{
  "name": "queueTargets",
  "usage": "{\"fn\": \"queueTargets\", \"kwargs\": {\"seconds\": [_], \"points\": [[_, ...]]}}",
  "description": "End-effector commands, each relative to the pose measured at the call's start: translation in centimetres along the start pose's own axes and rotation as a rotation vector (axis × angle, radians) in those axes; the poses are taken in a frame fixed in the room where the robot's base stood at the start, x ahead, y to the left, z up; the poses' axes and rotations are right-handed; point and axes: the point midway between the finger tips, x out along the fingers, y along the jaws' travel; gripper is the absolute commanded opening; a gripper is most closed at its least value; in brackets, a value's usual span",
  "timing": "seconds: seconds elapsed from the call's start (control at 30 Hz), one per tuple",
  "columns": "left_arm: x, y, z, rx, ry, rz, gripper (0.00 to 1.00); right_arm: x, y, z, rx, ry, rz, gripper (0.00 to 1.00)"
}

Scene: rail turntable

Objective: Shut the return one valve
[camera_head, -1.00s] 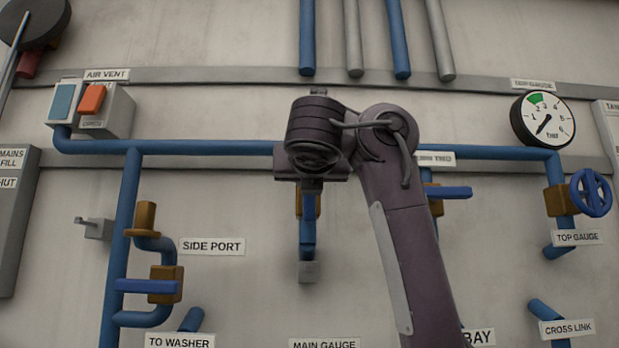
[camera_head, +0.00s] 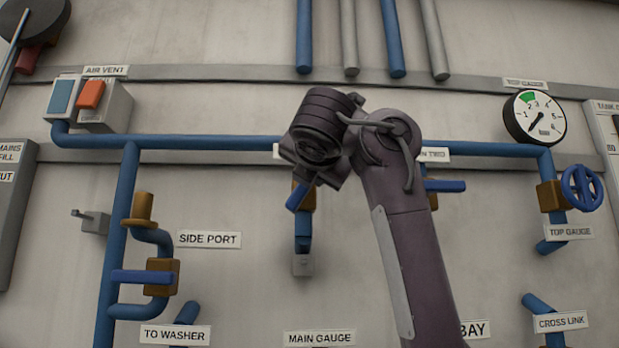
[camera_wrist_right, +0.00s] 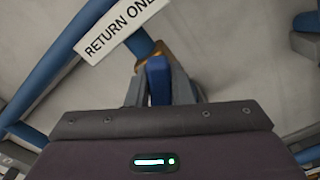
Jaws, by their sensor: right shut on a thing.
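The return one valve has a brass body (camera_head: 311,197) and a blue lever handle (camera_head: 297,197), on a short blue pipe below the long horizontal pipe. The handle is tilted, its lower end to the left. In the right wrist view the blue handle (camera_wrist_right: 158,82) sits between the grey fingers of my right gripper (camera_wrist_right: 166,84), which is shut on it. The RETURN ONE label (camera_wrist_right: 115,30) is beside it. In the head view my right wrist hides the valve's upper part and the fingertips. My left gripper is not in view.
To the right is another valve with a horizontal blue handle (camera_head: 445,186). A round gauge (camera_head: 535,117) and a blue handwheel (camera_head: 581,188) are at far right. At left are the air vent box (camera_head: 104,106) and the side port valve handle (camera_head: 142,277).

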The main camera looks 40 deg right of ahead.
Motion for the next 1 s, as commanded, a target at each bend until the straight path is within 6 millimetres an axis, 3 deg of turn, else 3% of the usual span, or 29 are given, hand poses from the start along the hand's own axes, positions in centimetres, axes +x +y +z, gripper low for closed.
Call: {"fn": "queueTargets", "kwargs": {"seconds": [0.6,1.0], "points": [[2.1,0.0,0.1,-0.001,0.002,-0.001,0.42,0.0,-1.6,-0.6,0.588,0.0,-0.001,0.0],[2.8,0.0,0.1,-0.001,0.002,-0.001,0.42,0.0,-2.1,-1.1,0.892,0.0,-0.001,0.0]]}}
